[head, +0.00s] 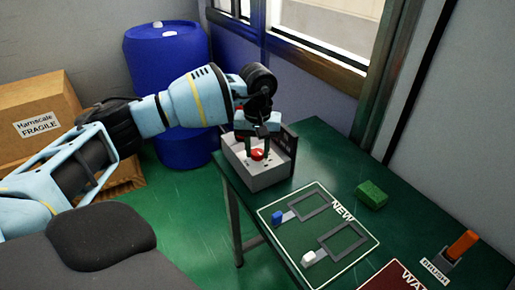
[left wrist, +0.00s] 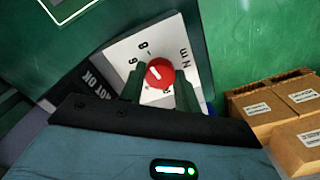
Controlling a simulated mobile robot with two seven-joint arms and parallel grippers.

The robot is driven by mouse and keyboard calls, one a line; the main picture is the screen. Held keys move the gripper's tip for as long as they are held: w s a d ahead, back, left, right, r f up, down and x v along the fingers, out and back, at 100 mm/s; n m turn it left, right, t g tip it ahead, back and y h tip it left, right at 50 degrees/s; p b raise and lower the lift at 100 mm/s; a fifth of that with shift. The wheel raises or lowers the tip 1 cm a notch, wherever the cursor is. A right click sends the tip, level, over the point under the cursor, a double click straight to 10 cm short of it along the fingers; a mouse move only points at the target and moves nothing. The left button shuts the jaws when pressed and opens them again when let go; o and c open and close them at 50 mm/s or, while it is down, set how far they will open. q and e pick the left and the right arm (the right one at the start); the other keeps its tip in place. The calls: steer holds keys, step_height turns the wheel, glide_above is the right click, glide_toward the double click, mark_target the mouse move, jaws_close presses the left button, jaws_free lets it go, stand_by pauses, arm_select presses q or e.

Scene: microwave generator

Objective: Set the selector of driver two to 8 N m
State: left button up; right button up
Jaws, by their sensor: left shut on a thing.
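The driver unit is a light grey box (head: 262,178) on the green table, with a red round selector knob (head: 257,155) on its face. In the left wrist view the red knob (left wrist: 160,73) sits on a white dial plate (left wrist: 160,42) with black digits and "N m". A short white mark on the knob points toward the upper left, near the digits; I cannot tell exactly which value it meets. My left gripper (head: 258,148) reaches down over the box. Its two dark green fingers stand on either side of the knob, shut on it. My right gripper is not in view.
A green mat marked NEW (head: 345,250) with a blue-ended and a white-ended tool lies right of the box. A green sponge (head: 371,194) and an orange-handled brush (head: 462,245) lie farther right. A blue barrel (head: 165,60) and cardboard boxes (head: 35,105) stand behind left.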

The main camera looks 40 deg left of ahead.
mark_target(257, 152)
arm_select(q)
steer(key=o, duration=1)
step_height(257, 152, up, 6)
steer(key=shift+r, duration=0.9)
steer(key=shift+f, duration=0.1)
